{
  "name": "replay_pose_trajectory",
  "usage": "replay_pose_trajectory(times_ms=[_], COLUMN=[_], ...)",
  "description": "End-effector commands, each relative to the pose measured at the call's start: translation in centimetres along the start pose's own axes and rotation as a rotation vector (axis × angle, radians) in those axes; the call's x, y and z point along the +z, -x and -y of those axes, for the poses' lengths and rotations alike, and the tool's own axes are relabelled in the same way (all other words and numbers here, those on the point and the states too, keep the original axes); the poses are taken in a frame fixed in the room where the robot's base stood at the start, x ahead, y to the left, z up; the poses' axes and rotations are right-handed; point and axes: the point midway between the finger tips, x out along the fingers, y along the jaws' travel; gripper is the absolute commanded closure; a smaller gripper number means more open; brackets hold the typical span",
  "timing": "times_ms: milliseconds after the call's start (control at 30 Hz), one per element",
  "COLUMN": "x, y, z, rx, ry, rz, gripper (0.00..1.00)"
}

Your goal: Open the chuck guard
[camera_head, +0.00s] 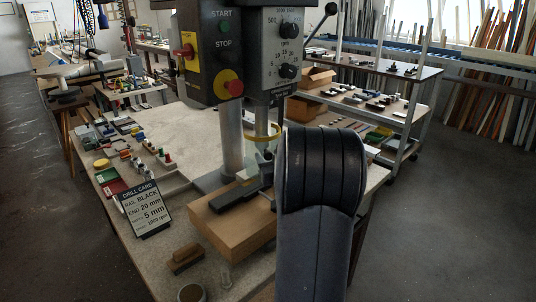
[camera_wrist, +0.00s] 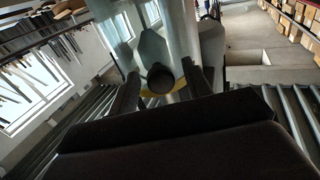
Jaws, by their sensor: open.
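The drill press (camera_head: 240,60) stands on the bench, with its chuck guard (camera_head: 265,134) low in front of the column. The guard looks clear with a yellow rim, and my arm partly covers its right side. In the wrist view the guard's yellow rim (camera_wrist: 150,93) shows behind a dark round knob (camera_wrist: 161,78). My gripper (camera_wrist: 160,84) is open, one finger on each side of the knob in the picture. I cannot tell whether the fingers touch it. My arm hides the gripper in the head view.
A wooden block (camera_head: 238,225) with a dark clamp lies under the drill. A shelf trolley (camera_head: 400,105) stands behind right. Floor at right is clear.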

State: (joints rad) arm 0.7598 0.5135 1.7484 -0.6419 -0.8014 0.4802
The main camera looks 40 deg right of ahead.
Motion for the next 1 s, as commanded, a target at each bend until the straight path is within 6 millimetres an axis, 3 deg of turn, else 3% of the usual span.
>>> replay_pose_trajectory(times_ms=[433,1000], x=[0.03,0.02], y=[-0.96,-0.94], z=[0.05,0.07], rx=[-0.001,-0.001], ry=[0.001,0.001], rz=[0.0,0.0], gripper=[0.54,1.0])
